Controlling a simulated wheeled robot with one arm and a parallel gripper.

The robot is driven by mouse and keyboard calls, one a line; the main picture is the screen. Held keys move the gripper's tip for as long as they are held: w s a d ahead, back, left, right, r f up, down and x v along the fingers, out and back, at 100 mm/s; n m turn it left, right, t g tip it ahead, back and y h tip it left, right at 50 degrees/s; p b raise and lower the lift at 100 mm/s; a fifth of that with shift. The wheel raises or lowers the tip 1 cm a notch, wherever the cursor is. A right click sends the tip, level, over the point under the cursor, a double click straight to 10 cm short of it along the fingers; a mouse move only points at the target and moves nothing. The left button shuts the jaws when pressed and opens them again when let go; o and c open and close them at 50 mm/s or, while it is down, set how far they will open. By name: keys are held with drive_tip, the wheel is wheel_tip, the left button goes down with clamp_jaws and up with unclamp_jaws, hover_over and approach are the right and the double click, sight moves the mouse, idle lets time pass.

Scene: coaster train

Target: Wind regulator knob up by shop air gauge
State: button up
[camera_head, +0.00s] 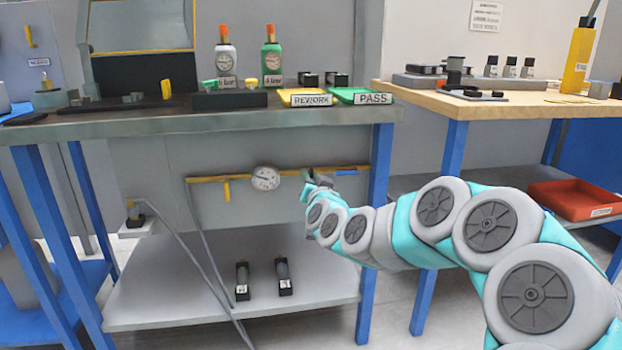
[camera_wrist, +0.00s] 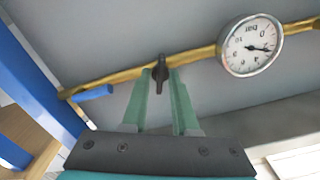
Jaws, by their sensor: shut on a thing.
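The shop air gauge (camera_head: 265,178) is a round white dial on a yellow pipe below the bench top. It also shows in the wrist view (camera_wrist: 250,46), tilted, with a dark needle; its exact reading is too small to tell. The regulator knob (camera_wrist: 160,72) is a dark, narrow piece on the pipe beside the gauge. My gripper (camera_wrist: 161,78) has its two green fingers on either side of the knob and is shut on it. In the head view my gripper (camera_head: 308,180) is at the pipe, right of the gauge, and my wrist hides most of the knob.
The yellow pipe (camera_head: 220,178) runs along the grey panel. A blue handle (camera_wrist: 92,92) is on the pipe in the wrist view. A blue bench leg (camera_head: 380,165) stands just right of my gripper. The lower shelf (camera_head: 180,300) holds two dark cylinders (camera_head: 283,275).

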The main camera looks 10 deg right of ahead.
clamp_jaws()
drive_tip(key=m+b, duration=0.1)
drive_tip(key=m, duration=0.3)
drive_tip(key=shift+d+b, duration=0.1)
drive_tip(key=shift+b, duration=0.2)
drive_tip(key=o, duration=0.7)
unclamp_jaws()
drive_tip(key=shift+s+f, duration=0.1)
drive_tip(key=shift+s, duration=3.85)
